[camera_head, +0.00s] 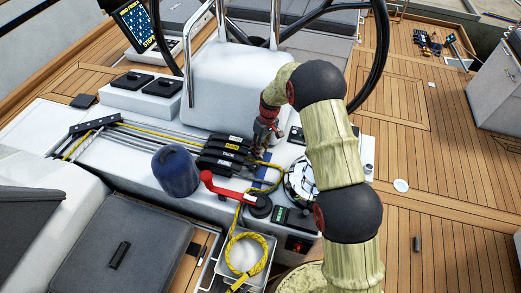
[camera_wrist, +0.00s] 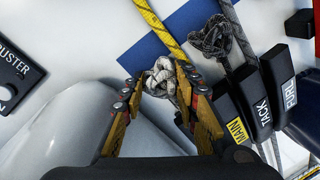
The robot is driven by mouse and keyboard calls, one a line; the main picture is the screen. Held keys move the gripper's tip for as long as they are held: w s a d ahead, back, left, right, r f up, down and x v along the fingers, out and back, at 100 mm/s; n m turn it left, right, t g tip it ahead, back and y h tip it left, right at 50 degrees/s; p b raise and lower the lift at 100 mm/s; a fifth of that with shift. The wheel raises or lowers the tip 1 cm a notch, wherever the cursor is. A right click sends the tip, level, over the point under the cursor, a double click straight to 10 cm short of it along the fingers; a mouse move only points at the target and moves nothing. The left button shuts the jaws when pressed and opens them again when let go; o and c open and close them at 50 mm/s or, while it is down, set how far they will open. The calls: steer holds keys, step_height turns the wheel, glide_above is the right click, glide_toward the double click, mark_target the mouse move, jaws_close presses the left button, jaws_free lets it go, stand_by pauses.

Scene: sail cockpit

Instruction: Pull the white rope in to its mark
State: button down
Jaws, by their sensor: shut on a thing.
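My gripper (camera_head: 262,150) is at the cockpit console, beside the black rope clutches. In the wrist view, my gripper (camera_wrist: 160,95) has its yellow-brown fingers on both sides of the knotted end of a white rope (camera_wrist: 162,76), shut on it. The rest of this rope runs behind the right finger and is mostly hidden. The black clutches (camera_wrist: 255,98) carry labels including MAIN, TACK and FURL; they also show in the head view (camera_head: 226,152). I cannot make out a mark on the white rope.
A grey knotted rope (camera_wrist: 213,38) and a yellow rope (camera_wrist: 160,28) lie close by, over a blue stripe (camera_wrist: 192,22). A red winch handle (camera_head: 225,188), a blue-covered winch (camera_head: 175,171) and a round white dial (camera_head: 300,181) stand near. Coiled yellow rope (camera_head: 247,238) lies in a bin.

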steer(key=s+d, duration=0.1)
steer(key=d, duration=0.1)
steer(key=s+d, duration=0.1)
steer(key=d, duration=0.1)
steer(key=s+d, duration=0.1)
steer(key=d, duration=0.2)
steer(key=shift+p, duration=0.4)
steer(key=c, duration=1.3)
jaws_free()
steer(key=shift+w, duration=0.1)
steer(key=shift+c, duration=0.2)
steer(key=shift+r, duration=0.15)
step_height(320, 180, up, 12)
steer(key=w+d, duration=0.1)
steer(key=d, duration=0.1)
steer(key=shift+w+f, duration=0.15)
steer(key=shift+f, duration=0.1)
